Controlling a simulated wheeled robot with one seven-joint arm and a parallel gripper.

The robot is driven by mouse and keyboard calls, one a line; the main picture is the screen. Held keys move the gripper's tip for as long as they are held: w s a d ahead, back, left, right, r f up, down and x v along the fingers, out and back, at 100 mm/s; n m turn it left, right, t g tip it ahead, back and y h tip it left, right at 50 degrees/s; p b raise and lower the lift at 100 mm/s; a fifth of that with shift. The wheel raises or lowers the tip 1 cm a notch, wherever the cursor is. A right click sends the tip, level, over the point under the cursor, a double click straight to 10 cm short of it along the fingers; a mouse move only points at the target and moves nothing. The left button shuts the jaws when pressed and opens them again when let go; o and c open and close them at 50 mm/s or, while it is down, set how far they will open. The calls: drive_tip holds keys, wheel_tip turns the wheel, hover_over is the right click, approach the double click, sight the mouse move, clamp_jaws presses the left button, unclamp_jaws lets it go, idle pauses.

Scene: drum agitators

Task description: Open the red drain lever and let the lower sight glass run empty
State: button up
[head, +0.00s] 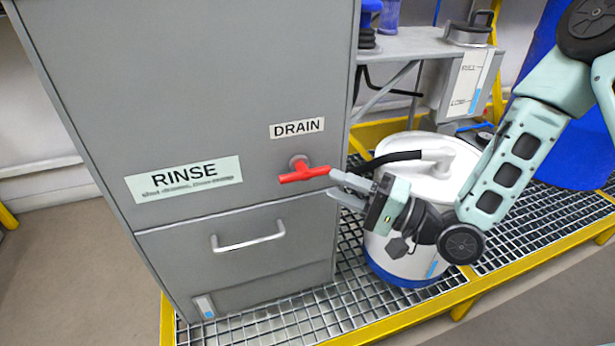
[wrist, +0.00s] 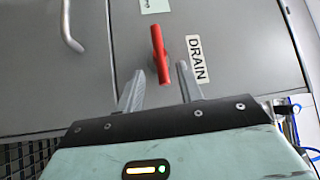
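The red drain lever (head: 303,174) sticks out from the grey cabinet front below the DRAIN label (head: 297,128), its bar lying nearly level. My gripper (head: 335,186) is at the lever's right end with its fingers apart. In the wrist view, the lever (wrist: 159,53) appears between the open fingertips (wrist: 160,72); whether they touch it, I cannot tell. Another strip with blue (head: 433,268) is on the white drum. Which one is the lower sight glass is unclear.
A drawer handle (head: 248,237) and the RINSE label (head: 185,179) are on the cabinet. The white drum (head: 395,250) with a black hose (head: 392,159) stands beside it on yellow-edged grating (head: 345,310). A gauged tank (head: 466,85) and a blue drum (head: 575,140) are behind.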

sight(307, 174)
drive_tip(key=x, duration=0.7)
drive_tip(key=shift+w+b, duration=0.1)
drive_tip(key=shift+b, duration=0.3)
clamp_jaws()
